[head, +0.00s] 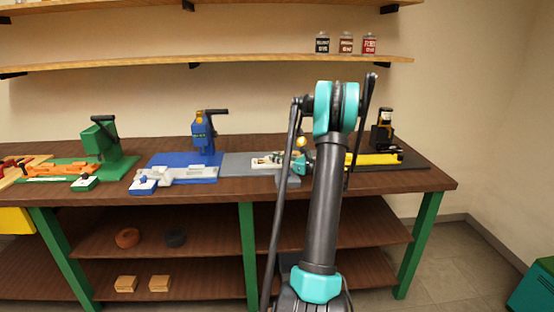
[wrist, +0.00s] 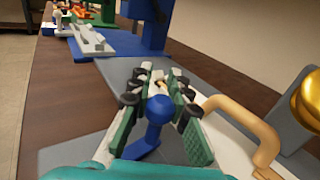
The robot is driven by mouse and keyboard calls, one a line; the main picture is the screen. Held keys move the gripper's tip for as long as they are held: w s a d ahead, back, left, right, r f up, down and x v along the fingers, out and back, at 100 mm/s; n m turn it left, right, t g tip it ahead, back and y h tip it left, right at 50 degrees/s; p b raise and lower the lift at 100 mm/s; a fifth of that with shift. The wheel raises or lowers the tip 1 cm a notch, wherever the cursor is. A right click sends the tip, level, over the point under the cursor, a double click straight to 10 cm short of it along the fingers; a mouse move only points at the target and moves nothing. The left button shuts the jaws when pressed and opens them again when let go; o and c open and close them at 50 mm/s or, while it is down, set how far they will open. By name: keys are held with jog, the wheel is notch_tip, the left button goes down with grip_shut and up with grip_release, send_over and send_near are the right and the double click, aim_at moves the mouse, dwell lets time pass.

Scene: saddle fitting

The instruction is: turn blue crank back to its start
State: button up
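A blue crank with a round knob (wrist: 158,108) stands between the fingers of my gripper (wrist: 157,92) in the wrist view. The crank's arm slants down and left from the knob. My gripper's green pads flank the knob, with narrow gaps seeming to show on both sides, so it looks open. In the head view my gripper (head: 279,161) is low over the grey plate (head: 238,165), left of my arm. The blue crank cannot be made out there.
A blue press (head: 204,137) with a black lever stands on a blue base to the left. A gold ball (wrist: 311,97) and a tan curved handle (wrist: 238,115) are close on the right. A green press (head: 102,137) is farther left. A yellow bar (head: 374,159) lies right of my arm.

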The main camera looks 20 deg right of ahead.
grip_shut()
jog(key=shift+d+m+t+h, duration=0.1)
jog(key=shift+m+t+h, duration=0.2)
jog(key=shift+h, duration=0.1)
